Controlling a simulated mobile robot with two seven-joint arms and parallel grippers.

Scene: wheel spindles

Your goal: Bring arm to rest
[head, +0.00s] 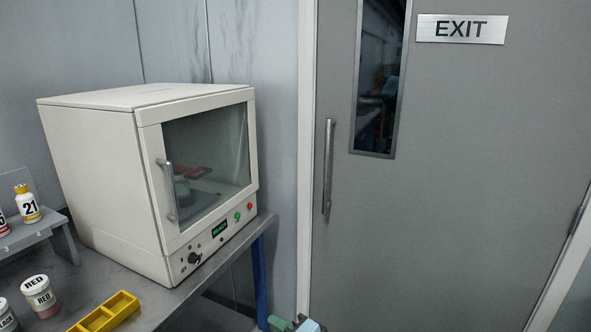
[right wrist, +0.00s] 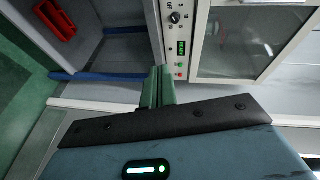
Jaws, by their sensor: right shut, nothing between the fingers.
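My right gripper (right wrist: 158,86) shows in the right wrist view with its two green fingers together and nothing between them. It points toward the white cabinet machine's control panel (right wrist: 181,45), apart from it as far as I can tell. In the head view only a small part of my right gripper (head: 292,325) shows at the bottom edge, in front of the table's right end. My left gripper is in neither view.
The white cabinet machine (head: 95,180) stands on a grey table (head: 185,292), its glass door shut. A grey exit door (head: 450,200) is at right.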

